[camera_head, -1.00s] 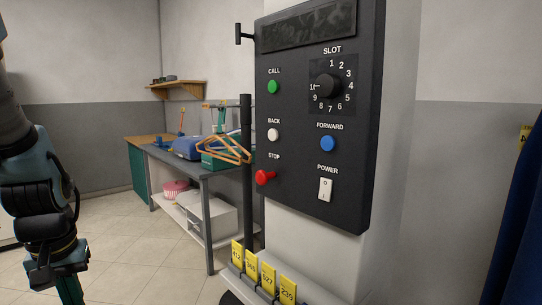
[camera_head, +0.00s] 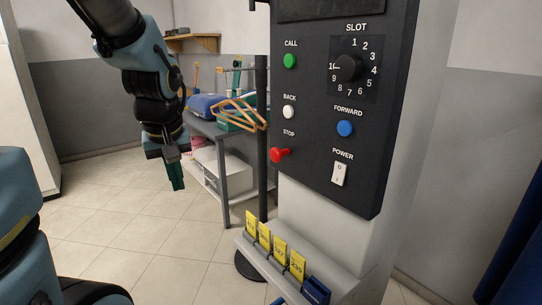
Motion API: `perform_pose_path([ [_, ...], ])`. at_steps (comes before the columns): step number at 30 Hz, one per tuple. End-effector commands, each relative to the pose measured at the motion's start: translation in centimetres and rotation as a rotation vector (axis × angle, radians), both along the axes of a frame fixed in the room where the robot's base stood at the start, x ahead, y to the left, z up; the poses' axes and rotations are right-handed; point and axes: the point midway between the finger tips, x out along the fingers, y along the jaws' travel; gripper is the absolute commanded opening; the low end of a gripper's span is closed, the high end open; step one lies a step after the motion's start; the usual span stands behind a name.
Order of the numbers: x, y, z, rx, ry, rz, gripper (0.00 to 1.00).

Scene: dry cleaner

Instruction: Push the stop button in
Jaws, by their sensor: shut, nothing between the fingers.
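The red stop button (camera_head: 280,155) sits at the lower left of the black control panel (camera_head: 310,120), under the "STOP" label. It is a mushroom-shaped knob that stands out from the panel face. My gripper (camera_head: 177,184) hangs at the left of the view with its green fingers pointing down. It is shut and empty. It is to the left of the stop button and a little lower in the picture, clearly apart from it.
The panel also carries a green call button (camera_head: 290,61), white back button (camera_head: 288,112), blue forward button (camera_head: 345,128), slot dial (camera_head: 348,68) and power switch (camera_head: 339,174). A black pole (camera_head: 262,190) and orange hangers (camera_head: 243,115) stand left of it. Yellow tags (camera_head: 265,237) line a ledge below.

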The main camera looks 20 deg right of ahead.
Motion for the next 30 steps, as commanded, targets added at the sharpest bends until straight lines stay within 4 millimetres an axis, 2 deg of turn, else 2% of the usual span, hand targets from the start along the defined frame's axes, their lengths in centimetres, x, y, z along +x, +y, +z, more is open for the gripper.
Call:
perform_pose_path([
  [1, 0.2, -1.7, 0.3, -0.018, -0.027, 0.002, 0.0],
  [9, -0.2, -9.3, 4.6, -0.155, -0.136, 0.099, 0.0],
  [15, -1.5, -13.6, 7.7, -0.273, -0.182, 0.168, 0.0],
  [21, -2.4, -15.6, 9.5, -0.343, -0.196, 0.211, 0.0],
  [30, -2.6, -15.9, 9.9, -0.358, -0.198, 0.224, 0.0],
])
